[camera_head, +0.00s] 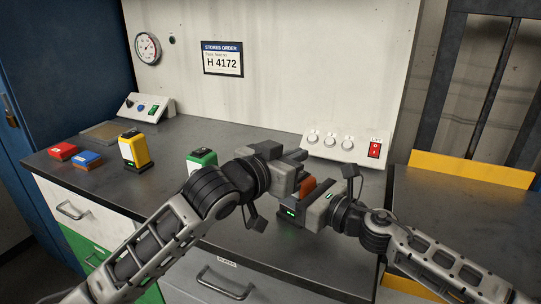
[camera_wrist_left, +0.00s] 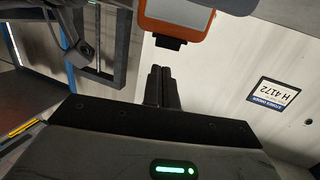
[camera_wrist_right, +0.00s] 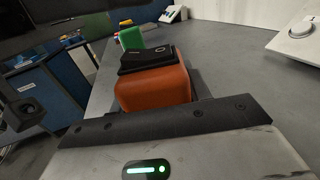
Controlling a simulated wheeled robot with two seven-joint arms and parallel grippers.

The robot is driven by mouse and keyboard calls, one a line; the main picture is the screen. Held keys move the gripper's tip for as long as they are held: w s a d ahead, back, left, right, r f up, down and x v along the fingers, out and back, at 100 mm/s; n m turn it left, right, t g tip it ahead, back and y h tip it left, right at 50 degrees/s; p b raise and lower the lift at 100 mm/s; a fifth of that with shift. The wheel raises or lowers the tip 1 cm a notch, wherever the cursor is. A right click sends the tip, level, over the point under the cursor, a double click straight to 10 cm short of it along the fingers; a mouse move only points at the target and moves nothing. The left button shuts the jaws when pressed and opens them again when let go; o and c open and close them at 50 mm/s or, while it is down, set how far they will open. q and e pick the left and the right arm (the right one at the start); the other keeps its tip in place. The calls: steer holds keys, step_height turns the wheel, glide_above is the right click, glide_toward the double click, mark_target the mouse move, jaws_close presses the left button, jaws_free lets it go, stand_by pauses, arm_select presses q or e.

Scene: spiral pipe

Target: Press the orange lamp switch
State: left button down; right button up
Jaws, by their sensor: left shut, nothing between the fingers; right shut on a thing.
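The orange lamp (camera_head: 307,187) is held above the grey worktop by my right gripper (camera_head: 308,191), which is shut on it. The right wrist view shows its orange body (camera_wrist_right: 155,90) with a black part (camera_wrist_right: 148,58) on top. In the left wrist view the lamp (camera_wrist_left: 208,24) has a pale face and a small black tab (camera_wrist_left: 170,43) on its near edge. My left gripper (camera_head: 298,156) is shut and empty beside the lamp. Its fingertips (camera_wrist_left: 161,70) appear just short of the black tab; contact cannot be told. The head view largely hides the lamp between the grippers.
A green lamp (camera_head: 202,160) and a yellow lamp (camera_head: 134,150) stand on the worktop (camera_head: 170,190). Red (camera_head: 63,151) and blue (camera_head: 87,160) blocks lie at the left. A panel with knobs and a red switch (camera_head: 375,150) stands behind my right gripper.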

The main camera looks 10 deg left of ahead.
arm_select(q)
steer(key=s+a+r, duration=0.4)
steer(key=s+a, duration=0.1)
steer(key=s, duration=0.2)
steer(key=shift+s+a+r, duration=0.15)
steer(key=shift+s+r, duration=0.1)
steer(key=shift+r, duration=0.15)
arm_select(e)
steer(key=o, duration=1.3)
